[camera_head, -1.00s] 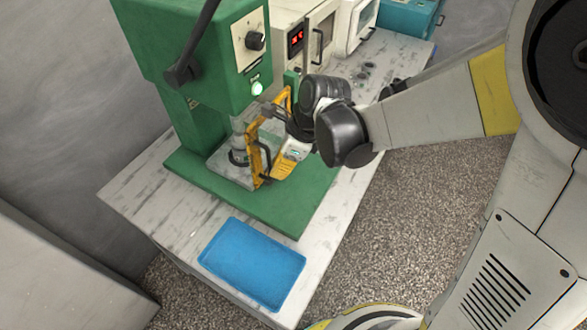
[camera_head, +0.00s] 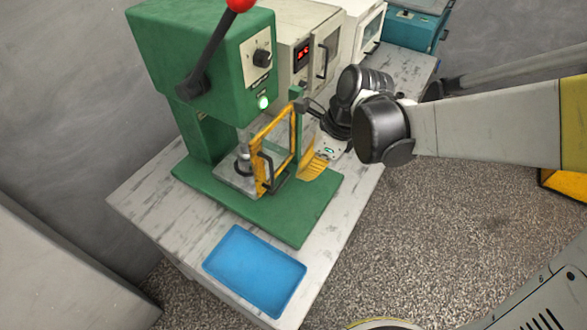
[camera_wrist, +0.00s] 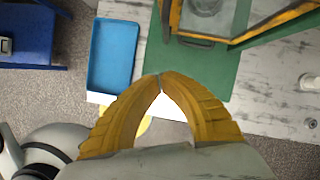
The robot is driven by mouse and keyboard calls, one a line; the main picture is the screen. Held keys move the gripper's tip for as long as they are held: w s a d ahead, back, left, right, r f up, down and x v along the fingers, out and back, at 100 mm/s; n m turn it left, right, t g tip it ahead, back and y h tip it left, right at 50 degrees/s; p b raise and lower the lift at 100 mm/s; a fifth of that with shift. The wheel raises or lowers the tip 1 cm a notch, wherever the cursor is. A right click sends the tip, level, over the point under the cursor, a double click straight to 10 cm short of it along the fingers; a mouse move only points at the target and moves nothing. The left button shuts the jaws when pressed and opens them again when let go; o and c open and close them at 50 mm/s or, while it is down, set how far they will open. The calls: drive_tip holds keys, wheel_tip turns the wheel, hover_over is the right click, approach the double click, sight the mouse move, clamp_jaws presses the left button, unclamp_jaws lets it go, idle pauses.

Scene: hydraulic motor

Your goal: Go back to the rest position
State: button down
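My gripper (camera_head: 312,168) has yellow fingers and hangs just right of the green press (camera_head: 205,60) in the head view. In the wrist view its fingertips (camera_wrist: 160,79) meet, with nothing visible between them. The press has a yellow-framed clear guard (camera_head: 273,150) with a dark handle, a black lever with a red knob (camera_head: 240,5) and a lit green lamp. A metal part (camera_head: 243,160) shows partly behind the guard; it also shows in the wrist view (camera_wrist: 205,6).
A blue tray (camera_head: 255,270) lies on the worn white table (camera_head: 150,195), in front of the press base. A cream unit with a red display (camera_head: 302,52) and a teal box (camera_head: 412,25) stand farther back. Open speckled floor lies right of the table.

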drive_tip(key=s+d+r+n+t+h+b, duration=0.1)
drive_tip(key=s+d+n+t+h+b, duration=0.1)
drive_tip(key=d+n, duration=0.5)
drive_tip(key=s+d+r+n+t+h+b, duration=0.2)
drive_tip(key=s+d+n, duration=0.5)
drive_tip(key=n, duration=0.6)
drive_tip(key=shift+s+d+r+n+t+b, duration=0.3)
drive_tip(key=shift+d+t+b, duration=0.15)
drive_tip(key=shift+t+b, duration=0.5)
